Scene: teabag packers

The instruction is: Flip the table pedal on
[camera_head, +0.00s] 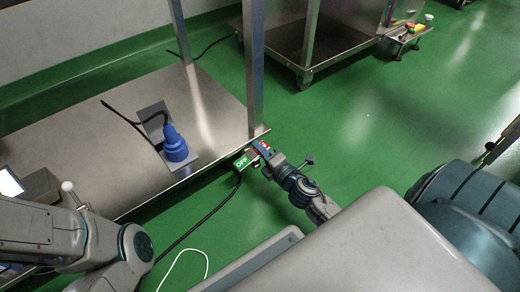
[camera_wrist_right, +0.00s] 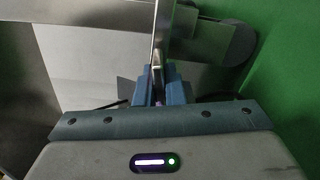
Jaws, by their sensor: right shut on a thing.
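The table pedal (camera_head: 241,163) is a small box at the table's near right corner, by a metal leg. Its green face reads OFF, and a bit of red shows beside my gripper. My right gripper (camera_head: 262,149) reaches it from the lower right and is shut on it, covering part of it. In the right wrist view the blue fingertips (camera_wrist_right: 160,84) are close together below a bright metal upright. The grip itself is mostly hidden there. My left arm shows at the lower left, but its gripper is not in view.
A steel table shelf (camera_head: 215,115) bears a blue plug-like device (camera_head: 174,143) with a black cable. A black cable (camera_head: 217,210) and a white cable (camera_head: 183,250) lie on the green floor. A wheeled steel cart (camera_head: 345,45) stands behind.

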